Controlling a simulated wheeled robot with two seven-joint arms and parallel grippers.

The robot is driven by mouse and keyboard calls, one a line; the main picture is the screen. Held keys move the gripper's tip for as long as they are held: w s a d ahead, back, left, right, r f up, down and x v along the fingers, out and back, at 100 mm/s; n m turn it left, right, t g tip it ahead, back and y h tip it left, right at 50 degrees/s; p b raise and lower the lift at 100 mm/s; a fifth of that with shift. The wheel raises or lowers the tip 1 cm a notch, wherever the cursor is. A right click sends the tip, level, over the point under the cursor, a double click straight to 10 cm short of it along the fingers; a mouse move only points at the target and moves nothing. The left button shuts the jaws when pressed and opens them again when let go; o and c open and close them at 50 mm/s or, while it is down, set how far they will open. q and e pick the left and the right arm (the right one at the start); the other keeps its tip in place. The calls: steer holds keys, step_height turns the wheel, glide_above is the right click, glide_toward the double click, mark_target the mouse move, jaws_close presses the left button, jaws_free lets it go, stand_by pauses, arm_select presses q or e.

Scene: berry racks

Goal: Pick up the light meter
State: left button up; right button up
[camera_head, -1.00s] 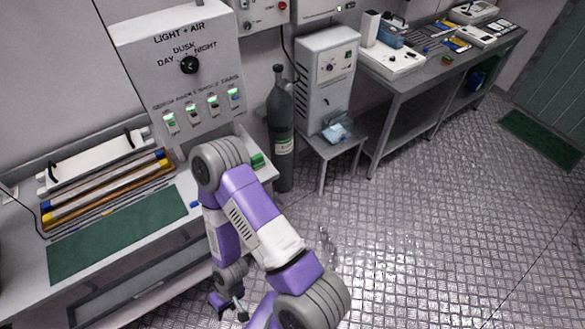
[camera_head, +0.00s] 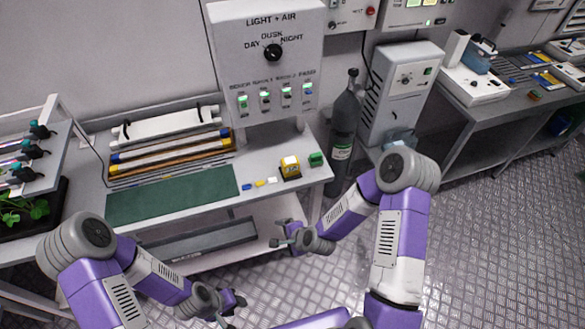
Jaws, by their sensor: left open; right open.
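A small yellow device with a dark base and a pale face (camera_head: 290,167), which looks like the light meter, stands on the right part of the grey bench (camera_head: 217,202) under the LIGHT + AIR panel. My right gripper (camera_head: 278,240) is open and empty, in front of the bench and below the yellow device in the picture, apart from it. My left gripper (camera_head: 232,307) is open and empty, lower and further left, near the bottom edge. Neither gripper touches anything.
A green block (camera_head: 316,159) sits right of the yellow device, and small coloured pieces (camera_head: 260,183) lie to its left. A green mat (camera_head: 172,193) covers the bench middle. A grey gas cylinder (camera_head: 343,135) stands off the bench's right end. Plants in a dark tray (camera_head: 50,230) are at left.

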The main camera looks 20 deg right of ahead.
mark_target(292, 166)
steer(key=w+d+r+m+t+h, duration=0.1)
steer(key=w+d+r+m+t, duration=0.1)
steer(key=w+r+m, duration=0.2)
steer(key=w+d+r+m+t+h+b, duration=0.1)
steer(key=w+d+r+m+t, duration=0.1)
steer(key=m, duration=0.6)
steer(key=w+d+r+m+t+h, duration=0.1)
steer(key=w+d+r+m+t, duration=0.1)
steer(key=w+d+r+m, duration=0.2)
steer(key=shift+w+r+m+t+h+b, duration=0.15)
steer(key=shift+w+r+m, duration=0.25)
steer(key=shift+w, duration=0.35)
steer(key=shift+w+r+m+t+h+b, duration=0.1)
steer(key=shift+w+r+m, duration=0.25)
steer(key=shift+w+m, duration=0.3)
steer(key=shift+w+r+m+t+h+b, duration=0.15)
steer(key=shift+w+r+m, duration=0.2)
steer(key=shift+w, duration=0.5)
steer(key=shift+w+d, duration=0.1)
steer(key=shift+w, duration=0.25)
steer(key=shift+x, duration=3.45)
steer(key=c, duration=1.1)
